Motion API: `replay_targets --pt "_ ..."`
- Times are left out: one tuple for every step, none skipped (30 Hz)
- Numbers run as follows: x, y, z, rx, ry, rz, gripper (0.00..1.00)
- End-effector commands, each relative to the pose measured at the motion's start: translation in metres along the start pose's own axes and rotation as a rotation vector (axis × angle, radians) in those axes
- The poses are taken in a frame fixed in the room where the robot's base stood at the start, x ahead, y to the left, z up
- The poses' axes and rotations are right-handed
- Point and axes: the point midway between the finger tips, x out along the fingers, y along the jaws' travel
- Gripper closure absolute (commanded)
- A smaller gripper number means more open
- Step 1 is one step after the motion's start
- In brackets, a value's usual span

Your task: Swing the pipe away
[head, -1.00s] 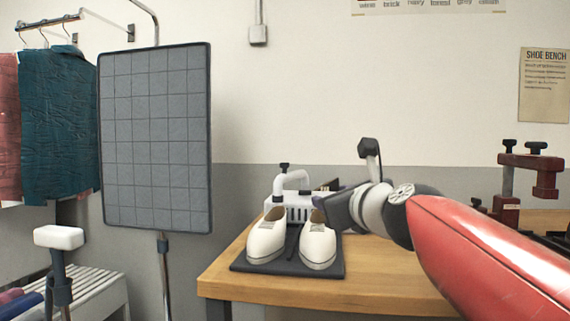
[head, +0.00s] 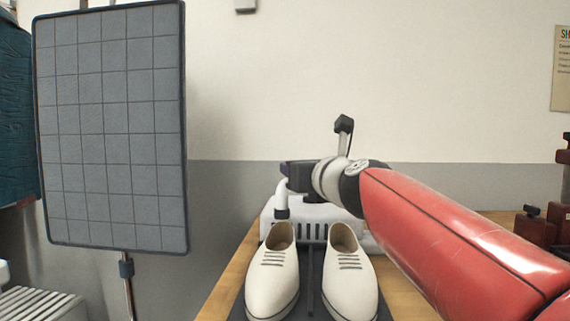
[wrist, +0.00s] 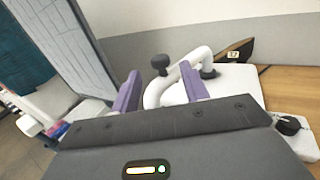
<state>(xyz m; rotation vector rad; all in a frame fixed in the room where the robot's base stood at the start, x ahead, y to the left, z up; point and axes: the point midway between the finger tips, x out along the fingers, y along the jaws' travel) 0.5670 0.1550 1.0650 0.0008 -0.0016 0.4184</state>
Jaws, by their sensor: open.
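The white curved pipe (wrist: 154,93) arches over a white box with a slotted front (head: 318,214). In the wrist view it runs between my two purple fingers, with a black knob (wrist: 160,64) on top and a dark end fitting (wrist: 209,71) at the far right. In the head view only the pipe's left bend (head: 281,193) and a dark collar show; my gripper (head: 287,175) hides the rest. My gripper is open, its fingers (wrist: 158,80) on either side of the pipe. I cannot tell whether they touch it.
Two white shoes (head: 272,274) stand on a dark mat on the wooden bench (head: 222,288), in front of the box. A grey gridded panel (head: 112,130) on a stand is at left. Red clamp-like equipment (head: 535,228) is at right.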

Motion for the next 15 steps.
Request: replay_targets --pt "0.009 0.0 -0.001 0.0 0.003 0.002 0.55" --pt "0.015 0.0 -0.001 0.0 0.004 0.002 0.55" --pt "0.022 0.001 -0.001 -0.001 0.004 0.002 0.55" --pt "0.027 0.001 0.0 -0.001 0.004 0.002 0.55" --pt "0.032 0.001 -0.001 0.0 0.004 0.002 0.55" --pt "0.038 0.001 0.0 0.0 0.003 0.002 0.55" --pt "0.043 0.001 -0.001 0.0 0.003 0.002 0.55" --pt "0.046 0.001 0.0 0.0 0.003 0.002 0.55" --pt "0.051 0.001 0.0 0.0 0.002 0.002 0.55" --pt "0.055 0.001 0.0 0.0 0.003 0.002 0.55" --pt "0.057 0.001 0.0 0.0 0.002 0.002 0.55" --pt "0.06 0.001 0.0 -0.001 0.002 0.002 0.55" --pt "0.062 0.001 0.0 -0.001 0.002 0.001 0.55" --pt "0.064 0.001 -0.001 -0.001 0.002 0.002 0.55" --pt "0.065 0.001 -0.001 -0.001 0.002 0.001 0.55"
